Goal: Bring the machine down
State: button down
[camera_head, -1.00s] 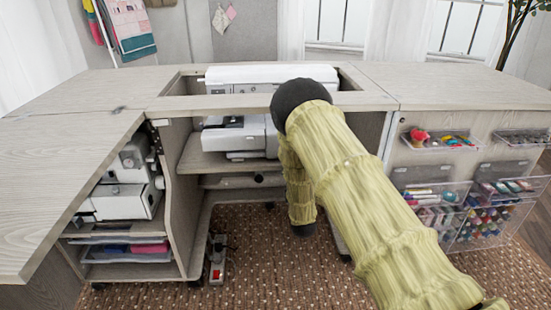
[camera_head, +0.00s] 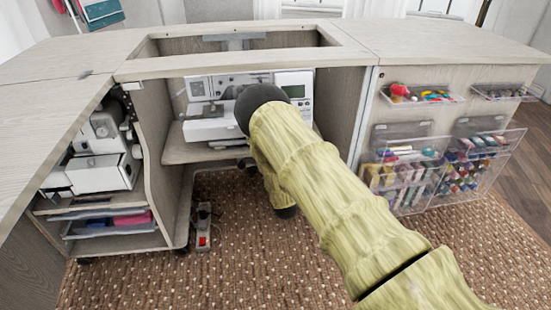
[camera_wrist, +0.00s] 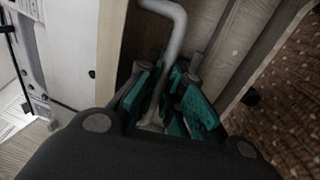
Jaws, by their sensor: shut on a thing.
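The white sewing machine (camera_head: 222,86) stands upright on a wooden lift shelf (camera_head: 176,152) inside the cabinet, below the tabletop opening (camera_head: 160,46). My arm hides part of its front in the head view. In the wrist view, a grey bent metal handle (camera_wrist: 177,38) runs down between the teal pads of my gripper (camera_wrist: 172,100). My gripper is shut on this handle. The gripper is hidden behind my arm in the head view. White surfaces, likely the machine (camera_wrist: 70,45), show at the left of the wrist view.
A second white machine (camera_head: 98,165) sits in a left compartment above trays (camera_head: 110,224). A foot pedal (camera_head: 203,228) lies on the brown carpet (camera_head: 140,270). Clear bins (camera_head: 410,175) of supplies hang on the right cabinet. The tabletop (camera_head: 430,42) is bare.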

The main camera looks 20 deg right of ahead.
jog(key=shift+s+f, duration=0.15)
jog(key=shift+f, duration=0.05)
jog(key=c, duration=1.8)
grip_release()
jog(key=shift+c, duration=0.2)
jog(key=shift+r, duration=0.1)
jog(key=v, duration=1.1)
jog(key=shift+s, duration=0.4)
jog(key=shift+a, duration=0.15)
